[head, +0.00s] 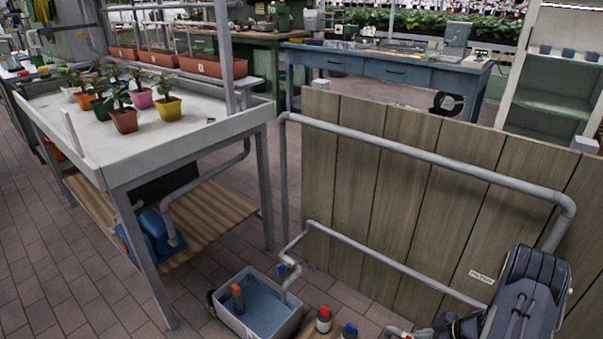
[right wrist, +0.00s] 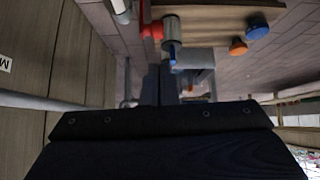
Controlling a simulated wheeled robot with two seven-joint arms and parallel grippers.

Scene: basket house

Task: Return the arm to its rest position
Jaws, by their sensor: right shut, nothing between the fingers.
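My right arm (head: 525,295) is at the lower right of the head view, folded in front of the plank wall. Its gripper is not clear there. In the right wrist view my right gripper (right wrist: 160,75) shows its dark fingers together, with nothing seen between them. Beyond the fingertips is a grey pipe fitting with a blue part (right wrist: 172,52) and a red collar (right wrist: 152,30). Whether the fingers touch it I cannot tell; they look apart. My left arm and gripper are not in view.
A plank wall (head: 350,160) with grey pipes (head: 430,155) runs close beside my right arm. A water tub (head: 262,322) stands on the floor. A potting table (head: 190,140) is at left.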

